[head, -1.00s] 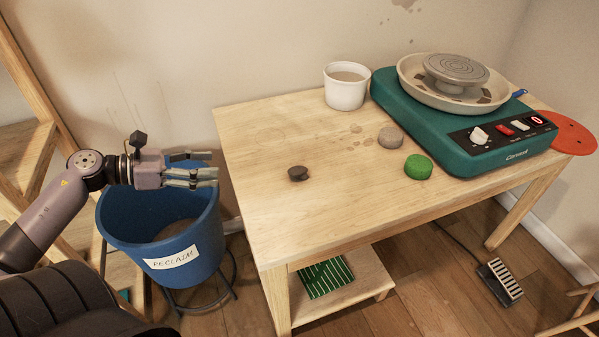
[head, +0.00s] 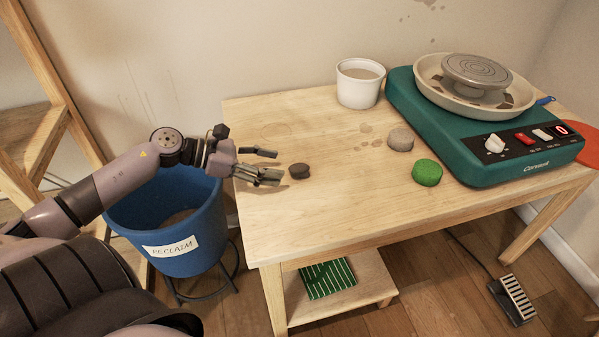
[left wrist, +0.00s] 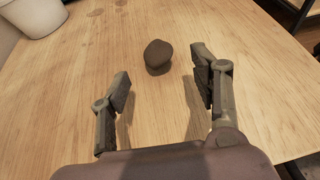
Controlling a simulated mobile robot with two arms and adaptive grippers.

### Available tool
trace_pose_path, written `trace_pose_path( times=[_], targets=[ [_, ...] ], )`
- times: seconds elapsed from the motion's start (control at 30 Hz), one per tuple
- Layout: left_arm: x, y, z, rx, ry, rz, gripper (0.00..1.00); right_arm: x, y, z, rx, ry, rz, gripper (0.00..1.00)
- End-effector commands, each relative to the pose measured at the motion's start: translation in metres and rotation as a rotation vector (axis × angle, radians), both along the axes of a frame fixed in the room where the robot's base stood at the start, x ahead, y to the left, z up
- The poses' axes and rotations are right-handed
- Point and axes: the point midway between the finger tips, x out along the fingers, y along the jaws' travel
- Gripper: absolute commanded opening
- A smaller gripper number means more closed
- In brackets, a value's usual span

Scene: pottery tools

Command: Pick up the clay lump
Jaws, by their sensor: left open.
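A small dark brown lump (head: 299,171), which looks like the clay lump, lies on the left part of the wooden table (head: 330,215). My left gripper (head: 275,165) is open and empty over the table's left edge, with its fingertips just left of the lump. In the left wrist view the dark lump (left wrist: 158,57) lies ahead of my left gripper (left wrist: 160,80), roughly between the lines of the two fingers and apart from both. A grey-beige lump (head: 400,139) and a green round piece (head: 427,172) lie farther right. My right gripper is not in view.
A white cup (head: 359,84) stands at the back of the table. A teal pottery wheel (head: 470,140) fills the right end. A blue reclaim bucket (head: 172,225) stands on the left, below my left arm. The table's front middle is clear.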

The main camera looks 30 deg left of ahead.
Motion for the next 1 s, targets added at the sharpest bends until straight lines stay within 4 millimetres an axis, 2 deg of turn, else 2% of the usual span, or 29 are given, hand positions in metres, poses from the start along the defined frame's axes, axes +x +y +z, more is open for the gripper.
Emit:
trace_pose_path(
  times=[0.27,0.6,0.93,1.0],
  targets=[
    [0.012,-0.011,-0.005,0.000,-0.001,0.000,0.57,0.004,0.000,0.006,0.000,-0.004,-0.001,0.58],
    [0.041,-0.036,-0.015,-0.002,-0.001,0.001,0.57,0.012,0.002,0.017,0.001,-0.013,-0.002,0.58],
    [0.043,-0.040,-0.018,0.000,0.001,0.001,0.57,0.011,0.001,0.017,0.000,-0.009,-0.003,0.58],
    [0.043,-0.040,-0.018,0.000,0.001,0.001,0.53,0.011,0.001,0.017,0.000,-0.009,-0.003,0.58]
  ],
)
